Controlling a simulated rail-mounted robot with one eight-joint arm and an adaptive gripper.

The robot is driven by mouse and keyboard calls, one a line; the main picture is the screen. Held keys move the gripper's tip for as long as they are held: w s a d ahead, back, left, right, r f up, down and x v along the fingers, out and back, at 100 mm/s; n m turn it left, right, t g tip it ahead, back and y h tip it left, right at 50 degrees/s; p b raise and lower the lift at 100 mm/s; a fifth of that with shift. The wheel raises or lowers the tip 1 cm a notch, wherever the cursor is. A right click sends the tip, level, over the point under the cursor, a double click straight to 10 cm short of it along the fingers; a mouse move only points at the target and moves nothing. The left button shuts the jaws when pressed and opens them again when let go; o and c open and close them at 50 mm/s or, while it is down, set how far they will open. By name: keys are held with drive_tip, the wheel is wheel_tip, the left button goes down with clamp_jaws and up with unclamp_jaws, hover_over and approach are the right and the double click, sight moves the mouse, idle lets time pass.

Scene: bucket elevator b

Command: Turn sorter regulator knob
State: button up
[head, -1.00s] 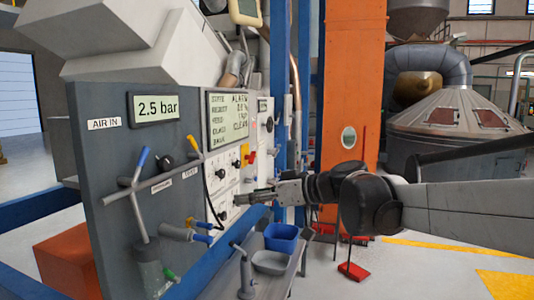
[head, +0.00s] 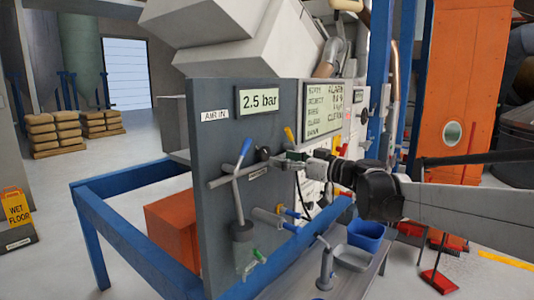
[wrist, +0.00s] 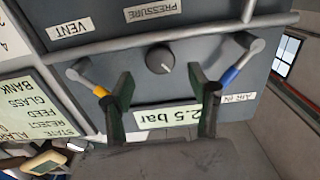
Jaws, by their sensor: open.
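The regulator knob (head: 264,153) is a small round black knob on the dark grey air panel (head: 222,140), under the 2.5 bar display (head: 258,100). In the wrist view the knob (wrist: 160,57) has a pale pointer mark and lies near the PRESSURE label (wrist: 153,10). My gripper (head: 280,156) is in front of the panel, close to the knob. In the wrist view my gripper (wrist: 160,75) is open, its two dark green fingers apart with the knob centred just beyond their tips. I cannot tell the remaining gap in depth. Nothing is held.
A blue-handled valve (head: 244,150) and a yellow-handled valve (head: 289,135) flank the knob. In the wrist view the blue handle (wrist: 230,75) is close to one finger and the yellow handle (wrist: 99,91) to the other. A blue bin (head: 366,235) stands below my arm.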

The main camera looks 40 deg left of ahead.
sight(267, 155)
drive_tip(key=a+p, duration=0.1)
drive_tip(key=a, duration=0.6)
drive_tip(key=shift+s+a, duration=0.1)
drive_tip(key=shift+s, duration=0.05)
drive_tip(key=c, duration=1.2)
